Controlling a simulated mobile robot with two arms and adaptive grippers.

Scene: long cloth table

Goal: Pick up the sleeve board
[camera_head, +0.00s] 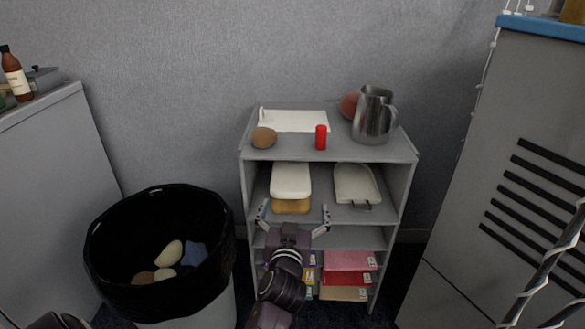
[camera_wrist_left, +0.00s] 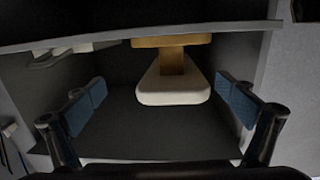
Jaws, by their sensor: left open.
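The sleeve board (camera_head: 291,178), with a cream padded top and a wooden base, sits on the left of the shelf unit's middle compartment. In the left wrist view the sleeve board (camera_wrist_left: 172,92) appears with its cream part nearest and its wood behind. My left gripper (camera_head: 293,213) is in front of that compartment, fingers spread wide and empty. In the wrist view the two blue-padded fingers of the left gripper (camera_wrist_left: 160,95) stand either side of the sleeve board, apart from it.
A cream scoop-like item (camera_head: 357,185) lies right of the sleeve board. The grey shelf unit (camera_head: 402,190) holds a metal pitcher (camera_head: 373,118), a red cylinder (camera_head: 321,137) and a brown round object (camera_head: 263,137) on top. Below are colored packs (camera_head: 350,261). A black bin (camera_head: 120,285) stands left.

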